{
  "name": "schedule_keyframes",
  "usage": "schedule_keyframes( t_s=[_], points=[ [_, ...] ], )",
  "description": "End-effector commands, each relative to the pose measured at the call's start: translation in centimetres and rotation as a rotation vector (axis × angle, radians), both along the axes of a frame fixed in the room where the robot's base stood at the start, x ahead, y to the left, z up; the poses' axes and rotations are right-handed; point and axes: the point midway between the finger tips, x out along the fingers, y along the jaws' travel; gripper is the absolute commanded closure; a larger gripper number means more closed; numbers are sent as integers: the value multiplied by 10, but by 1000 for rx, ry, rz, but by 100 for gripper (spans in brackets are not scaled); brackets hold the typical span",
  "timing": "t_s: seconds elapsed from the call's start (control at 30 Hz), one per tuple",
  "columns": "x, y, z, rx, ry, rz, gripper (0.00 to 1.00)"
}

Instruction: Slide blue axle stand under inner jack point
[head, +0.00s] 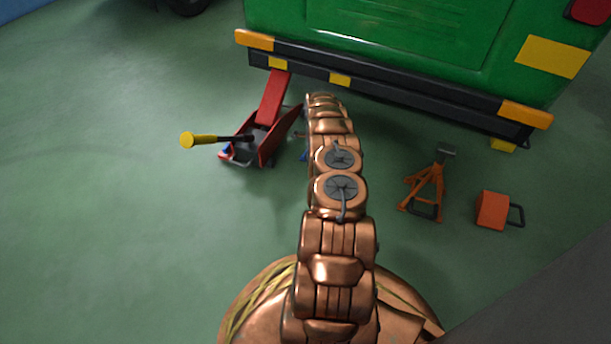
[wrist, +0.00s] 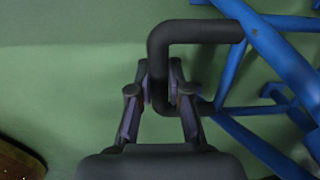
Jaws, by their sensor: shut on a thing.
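The blue axle stand (wrist: 262,75) fills the right side of the wrist view, with a black loop handle (wrist: 195,32) on its near side. My gripper (wrist: 160,88) is shut on the upright bar of that handle, one finger on each side. In the head view my arm hides my gripper and most of the stand; only small blue bits (head: 304,153) show beside the arm. Yellow blocks (head: 340,80) show along the black bumper (head: 400,90) of the green vehicle. I cannot tell which marks the inner jack point, or whether the stand is under it.
A red floor jack (head: 272,118) with a yellow-tipped handle (head: 200,140) reaches under the bumper, left of my arm. An orange axle stand (head: 427,187) and an orange block with a black handle (head: 493,210) stand to the right. Green floor at left is clear.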

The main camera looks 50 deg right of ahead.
Motion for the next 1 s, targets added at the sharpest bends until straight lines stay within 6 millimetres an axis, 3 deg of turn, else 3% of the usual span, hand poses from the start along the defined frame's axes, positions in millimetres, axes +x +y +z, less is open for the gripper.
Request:
schedule_keyframes(
  t_s=[0.4,0.83,0.87,1.0],
  points=[
    [6,-23,1,-3,-2,-2,100],
    [6,-28,1,-3,1,-1,100],
    [6,-28,1,-3,1,-1,80],
    [6,-27,1,-2,2,0,65]
  ],
)
